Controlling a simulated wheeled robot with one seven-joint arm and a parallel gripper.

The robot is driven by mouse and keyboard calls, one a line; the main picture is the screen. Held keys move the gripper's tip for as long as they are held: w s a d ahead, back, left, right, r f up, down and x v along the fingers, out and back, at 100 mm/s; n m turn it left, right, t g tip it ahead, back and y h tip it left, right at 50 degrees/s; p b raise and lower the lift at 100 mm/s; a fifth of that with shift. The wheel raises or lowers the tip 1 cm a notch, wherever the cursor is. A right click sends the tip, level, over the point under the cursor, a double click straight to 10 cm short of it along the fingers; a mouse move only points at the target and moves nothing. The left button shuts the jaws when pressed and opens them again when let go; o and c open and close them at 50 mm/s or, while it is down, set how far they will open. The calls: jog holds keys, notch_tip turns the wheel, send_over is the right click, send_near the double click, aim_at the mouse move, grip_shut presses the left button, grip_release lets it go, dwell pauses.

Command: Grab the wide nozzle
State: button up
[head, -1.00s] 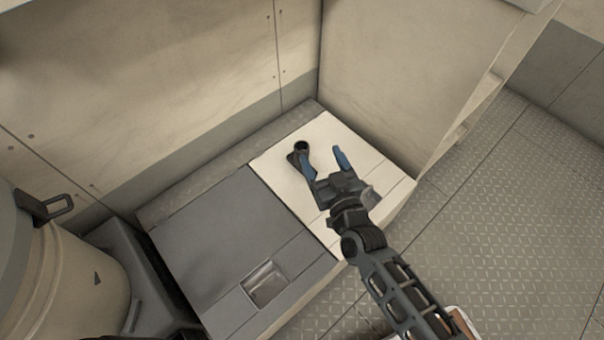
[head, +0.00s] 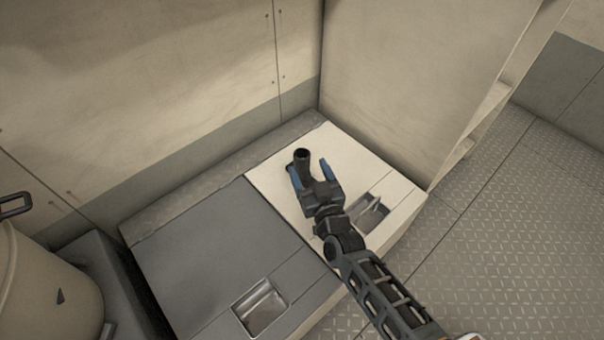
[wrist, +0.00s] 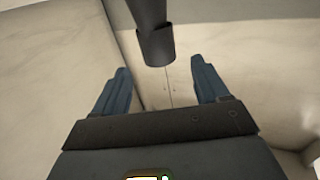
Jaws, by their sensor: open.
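The wide nozzle (head: 303,158) is a dark tube with an open round end. It is at the white lid (head: 350,150), and its lower part is hidden behind my gripper. My gripper (head: 310,173) is open, its two blue fingers pointing towards the back wall. In the head view the nozzle shows between the fingertips, closer to the left one. In the wrist view the nozzle (wrist: 155,42) comes down from the top edge, between the fingertips (wrist: 160,68), with a visible gap on each side.
A dark grey lid (head: 210,240) with a recessed latch (head: 262,307) lies left of the white one, which has its own latch (head: 368,212). A wall and a tall panel (head: 410,90) close off the back and right. A beige barrel (head: 45,285) stands at left.

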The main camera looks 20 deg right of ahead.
aim_at(305, 160)
jog(key=w, duration=0.2)
jog(key=w+b, duration=0.1)
jog(key=w, duration=0.1)
jog(key=w+b, duration=0.1)
jog(key=w, duration=0.1)
jog(key=shift+d, duration=0.3)
jog(key=shift+c, duration=0.2)
grip_shut()
